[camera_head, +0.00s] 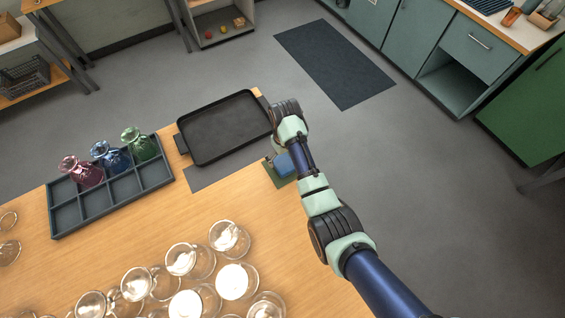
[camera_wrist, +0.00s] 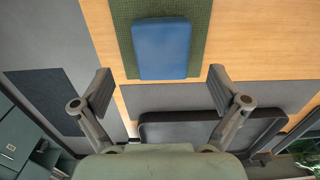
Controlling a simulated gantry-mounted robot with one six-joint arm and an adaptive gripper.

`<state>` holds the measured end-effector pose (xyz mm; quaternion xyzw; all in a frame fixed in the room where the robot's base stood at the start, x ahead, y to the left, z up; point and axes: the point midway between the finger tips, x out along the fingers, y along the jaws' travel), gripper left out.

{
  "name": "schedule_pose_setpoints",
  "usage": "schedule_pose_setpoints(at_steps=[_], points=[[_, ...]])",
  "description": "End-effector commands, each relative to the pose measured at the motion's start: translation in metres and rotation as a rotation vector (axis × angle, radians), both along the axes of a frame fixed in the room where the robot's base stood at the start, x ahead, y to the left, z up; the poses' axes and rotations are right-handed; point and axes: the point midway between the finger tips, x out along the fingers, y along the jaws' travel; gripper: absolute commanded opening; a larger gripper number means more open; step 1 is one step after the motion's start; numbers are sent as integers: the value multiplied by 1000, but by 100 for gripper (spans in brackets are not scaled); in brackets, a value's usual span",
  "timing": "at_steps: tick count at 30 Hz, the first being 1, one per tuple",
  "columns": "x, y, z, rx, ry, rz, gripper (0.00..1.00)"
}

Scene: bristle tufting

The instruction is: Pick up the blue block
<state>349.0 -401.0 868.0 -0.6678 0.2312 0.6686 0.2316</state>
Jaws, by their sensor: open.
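The blue block (camera_wrist: 161,48) lies on a green mat (camera_wrist: 121,12) on the wooden table in the wrist view. In the head view the block (camera_head: 284,164) is partly hidden by my arm, and the green mat (camera_head: 271,174) shows around it. My gripper (camera_wrist: 161,90) is open and empty, with its two fingers spread wider than the block. In the wrist view the block lies beyond the fingertips and between their lines. I cannot tell the height of the fingers above it. In the head view my arm hides the fingers.
A black tray (camera_head: 222,128) lies at the table's far edge, left of my arm; it also shows in the wrist view (camera_wrist: 182,133). A divided rack (camera_head: 67,215) holds red, blue and green flasks. Several glass mugs (camera_head: 236,281) crowd the near table.

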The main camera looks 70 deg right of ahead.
Motion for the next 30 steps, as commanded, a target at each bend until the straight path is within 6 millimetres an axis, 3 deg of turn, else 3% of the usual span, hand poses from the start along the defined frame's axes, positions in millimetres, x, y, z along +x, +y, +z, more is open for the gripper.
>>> schedule_pose_setpoints(at_steps=[4,10,17,30], points=[[0,2,-12,1,2,0,98],[-1,5,-48,1,2,0,98],[-1,4,-51,-1,-1,0,98],[-1,4,-50,-1,-1,1,32]])
